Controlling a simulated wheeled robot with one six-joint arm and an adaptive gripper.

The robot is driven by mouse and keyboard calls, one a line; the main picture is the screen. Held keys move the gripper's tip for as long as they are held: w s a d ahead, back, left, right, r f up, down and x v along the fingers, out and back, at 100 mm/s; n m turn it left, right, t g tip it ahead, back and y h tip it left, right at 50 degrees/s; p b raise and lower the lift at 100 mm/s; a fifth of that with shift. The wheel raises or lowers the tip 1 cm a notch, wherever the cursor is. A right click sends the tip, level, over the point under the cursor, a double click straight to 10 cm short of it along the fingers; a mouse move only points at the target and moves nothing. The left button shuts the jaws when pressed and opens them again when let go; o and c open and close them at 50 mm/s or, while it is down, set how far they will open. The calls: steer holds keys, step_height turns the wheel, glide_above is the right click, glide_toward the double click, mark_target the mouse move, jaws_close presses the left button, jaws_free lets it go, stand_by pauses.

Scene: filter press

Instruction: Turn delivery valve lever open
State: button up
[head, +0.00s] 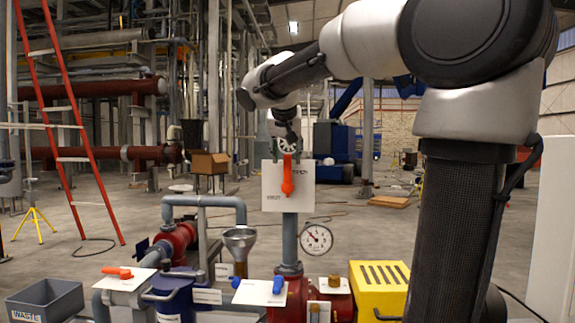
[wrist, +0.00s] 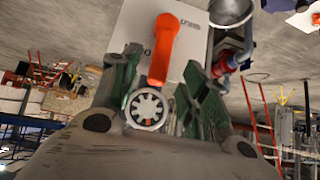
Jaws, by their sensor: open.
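An orange-red lever (head: 288,178) hangs straight down in front of a white label plate (head: 273,201) on the upright grey pipe. The plate carries small lettering, partly covered and hard to read. My gripper (head: 289,156) is at the lever's upper end. The green-padded fingers of my open gripper (wrist: 160,98) stand on either side of the hub and the lever's near end. I cannot tell whether either finger touches the lever.
Below are a pressure gauge (head: 316,239), a funnel (head: 240,240), a blue lever (head: 261,286) and another orange lever (head: 118,272). A yellow slotted box (head: 379,289) stands at the right, a grey waste bin (head: 45,302) at the left.

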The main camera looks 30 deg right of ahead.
steer(key=v, duration=0.5)
steer(key=shift+s, duration=0.1)
stand_by(0.4)
